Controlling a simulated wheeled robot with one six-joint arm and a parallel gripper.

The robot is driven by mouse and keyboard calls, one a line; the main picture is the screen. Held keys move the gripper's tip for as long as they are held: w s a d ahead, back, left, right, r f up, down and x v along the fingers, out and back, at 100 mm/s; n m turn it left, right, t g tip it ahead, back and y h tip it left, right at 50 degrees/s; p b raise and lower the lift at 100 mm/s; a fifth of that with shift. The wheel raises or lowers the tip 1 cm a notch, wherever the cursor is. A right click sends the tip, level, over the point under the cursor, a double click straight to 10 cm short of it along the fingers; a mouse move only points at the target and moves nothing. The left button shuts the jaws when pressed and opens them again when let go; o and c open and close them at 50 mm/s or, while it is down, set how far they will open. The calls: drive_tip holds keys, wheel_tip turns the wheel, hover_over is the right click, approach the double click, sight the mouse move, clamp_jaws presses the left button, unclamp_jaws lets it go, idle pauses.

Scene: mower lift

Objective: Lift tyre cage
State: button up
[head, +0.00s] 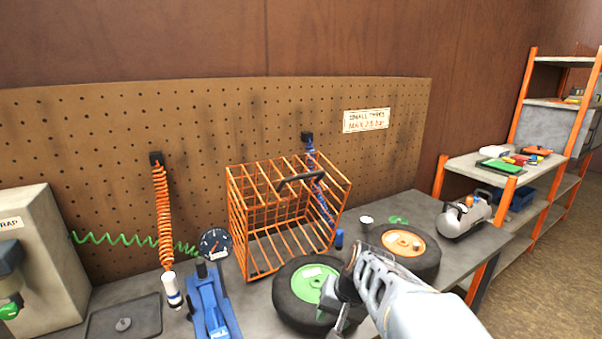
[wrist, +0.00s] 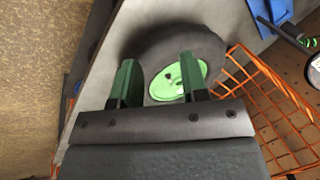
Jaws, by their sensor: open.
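The orange wire tyre cage (head: 285,222) stands upright on the grey bench, with a dark handle (head: 300,180) on top. It looks empty of tyres. Part of the cage (wrist: 268,100) shows at the right of the wrist view. My gripper (head: 338,297) is to the right of and in front of the cage, over the tyre with the green hub (head: 305,284). Its two green fingers (wrist: 158,62) are apart with nothing between them, and the green-hub tyre (wrist: 178,78) lies beyond them. The cage is clear of the fingers.
An orange-hub tyre (head: 403,244) lies on the bench right of the cage. A blue tool (head: 212,305), a gauge (head: 214,243) and a dark tray (head: 124,318) are to the left. A pegboard (head: 90,130) with coiled hoses stands behind. A small tank (head: 465,218) sits at right.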

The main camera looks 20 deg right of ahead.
drive_tip(key=w+d+r+m+t+y, duration=0.3)
drive_tip(key=w+d+r+m, duration=0.1)
drive_tip(key=w, duration=0.2)
drive_tip(key=m+t+y+p, duration=0.1)
drive_tip(key=t+y, duration=0.3)
drive_tip(key=t, duration=0.6)
approach(307, 177)
drive_tip(key=p+x, duration=0.4)
drive_tip(key=x, duration=0.7)
drive_tip(key=shift+r, duration=0.1)
drive_tip(key=shift+s, duration=0.1)
drive_tip(key=shift+c, duration=0.4)
clamp_jaws()
